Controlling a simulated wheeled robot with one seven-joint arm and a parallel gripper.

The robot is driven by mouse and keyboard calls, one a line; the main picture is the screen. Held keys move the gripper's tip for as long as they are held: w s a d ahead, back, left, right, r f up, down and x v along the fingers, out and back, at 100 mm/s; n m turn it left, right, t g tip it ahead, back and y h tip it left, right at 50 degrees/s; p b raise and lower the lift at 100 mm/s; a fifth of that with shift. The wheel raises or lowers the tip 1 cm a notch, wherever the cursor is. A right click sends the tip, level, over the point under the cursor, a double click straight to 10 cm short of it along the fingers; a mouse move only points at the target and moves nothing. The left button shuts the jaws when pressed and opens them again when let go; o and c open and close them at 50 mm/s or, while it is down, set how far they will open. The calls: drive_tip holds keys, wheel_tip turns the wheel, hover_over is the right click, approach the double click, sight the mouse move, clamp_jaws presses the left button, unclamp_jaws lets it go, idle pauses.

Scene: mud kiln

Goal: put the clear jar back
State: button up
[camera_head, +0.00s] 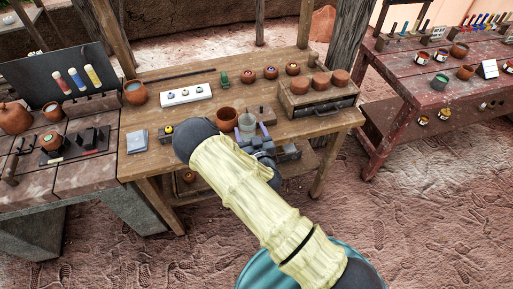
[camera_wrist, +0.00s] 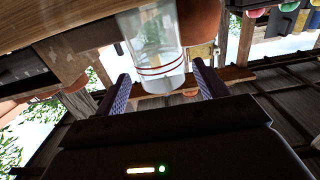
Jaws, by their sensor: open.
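The clear jar (camera_head: 246,121) is see-through, with red bands that show in the wrist view (camera_wrist: 155,48). In the head view it is at the front of the wooden table (camera_head: 190,118), just right of a brown clay pot (camera_head: 227,119). My gripper (camera_head: 254,137) is at the table's front edge, right by the jar. In the wrist view its two purple fingers (camera_wrist: 164,88) are apart, with the jar's near end at the gap between their tips. I see no finger closed on the jar. My arm and gripper hide part of the table front, and I cannot tell what the jar's base rests on.
A wooden drawer box (camera_head: 315,98) with clay pots on top stands at the table's right. A white block (camera_head: 186,95) and a green item (camera_head: 224,78) are further back. A red table (camera_head: 438,95) stands at right, beyond open ground. A workbench (camera_head: 65,170) adjoins at left.

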drive_tip(key=b+v, duration=0.1)
drive_tip(key=v, duration=0.7)
drive_tip(key=shift+s, duration=0.3)
drive_tip(key=shift+w+d+r, duration=0.1)
drive_tip(key=shift+d, duration=0.05)
drive_tip(key=w+d+r+m+g+h, duration=0.1)
drive_tip(key=d+r+m+g+h, duration=0.1)
drive_tip(key=d+m+g+h, duration=0.6)
drive_tip(key=s+d+r+n+g+y, duration=0.1)
drive_tip(key=s+d+r+n+g, duration=0.1)
drive_tip(key=s+r, duration=0.3)
drive_tip(key=s+d+r+n+g+y, duration=0.2)
drive_tip(key=s+d+r+g, duration=0.2)
drive_tip(key=s, duration=0.7)
wheel_tip(320, 180, up, 2)
drive_tip(key=shift+s+d+r+n+g+b, duration=0.2)
drive_tip(key=shift+s+n+g+b, duration=0.1)
drive_tip(key=shift+s+n+g, duration=0.1)
drive_tip(key=shift+o, duration=0.5)
